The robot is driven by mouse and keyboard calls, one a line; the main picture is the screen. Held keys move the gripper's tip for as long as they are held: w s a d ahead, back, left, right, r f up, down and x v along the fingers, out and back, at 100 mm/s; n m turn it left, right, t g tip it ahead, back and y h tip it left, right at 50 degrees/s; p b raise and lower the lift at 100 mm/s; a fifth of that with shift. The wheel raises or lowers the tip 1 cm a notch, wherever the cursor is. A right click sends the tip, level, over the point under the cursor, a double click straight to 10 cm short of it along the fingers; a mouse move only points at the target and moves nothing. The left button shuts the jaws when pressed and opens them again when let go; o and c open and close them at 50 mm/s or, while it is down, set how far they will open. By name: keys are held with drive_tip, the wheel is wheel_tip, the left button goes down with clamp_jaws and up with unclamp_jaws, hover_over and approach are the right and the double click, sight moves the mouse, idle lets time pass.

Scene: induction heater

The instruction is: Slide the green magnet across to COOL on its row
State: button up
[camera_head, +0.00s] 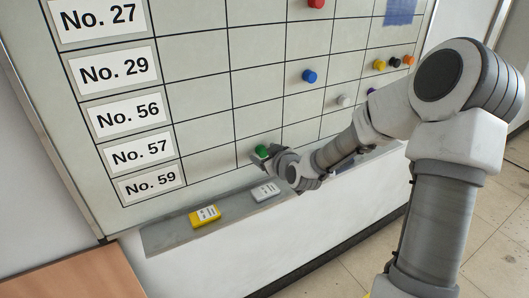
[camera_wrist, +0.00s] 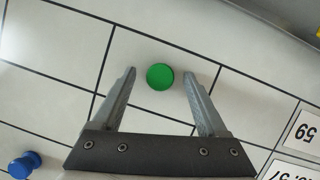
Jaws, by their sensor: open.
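The green magnet (camera_head: 262,151) is a small round knob on the whiteboard, in the No. 59 row, in the second cell right of the label. In the wrist view the green magnet (camera_wrist: 160,77) lies between the two fingertips of my gripper (camera_wrist: 159,74), with a visible gap on each side. My gripper (camera_head: 273,154) is open around it at the board. The No. 59 label (camera_head: 153,183) is at the row's left end. The column headings, COOL included, are out of view.
A blue magnet (camera_head: 309,76), a white magnet (camera_head: 343,100) and a red magnet (camera_head: 316,2) are on other cells. The ledge (camera_head: 165,238) below holds a yellow box (camera_head: 205,216) and a grey box (camera_head: 265,192).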

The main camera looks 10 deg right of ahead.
sight(302, 135)
clamp_jaws()
idle(0.4)
drive_tip(key=shift+d, duration=0.15)
drive_tip(key=shift+w+d+r+p, duration=0.1)
drive_tip(key=shift+w+d+p, duration=0.25)
drive_tip(key=shift+d, duration=0.85)
drive_tip(key=shift+w+d+r+p, duration=0.15)
drive_tip(key=shift+w+d, duration=0.3)
drive_tip(key=shift+d, duration=0.75)
drive_tip(key=shift+w+d+p, duration=0.3)
drive_tip(key=shift+w+d, duration=0.1)
drive_tip(key=shift+d, duration=0.8)
drive_tip(key=shift+w+d+r+p, duration=0.1)
drive_tip(key=shift+w+d+p, duration=0.35)
drive_tip(key=shift+d, duration=0.65)
drive_tip(key=shift+w+d+r+p, duration=0.1)
drive_tip(key=shift+w+d+p, duration=0.35)
drive_tip(key=shift+d, duration=0.7)
drive_tip(key=shift+w+d+p, duration=0.25)
drive_tip(key=shift+d+p, duration=0.35)
drive_tip(key=shift+d, duration=0.5)
drive_tip(key=shift+w+d, duration=0.1)
drive_tip(key=shift+d, duration=0.15)
drive_tip(key=shift+f, duration=0.15)
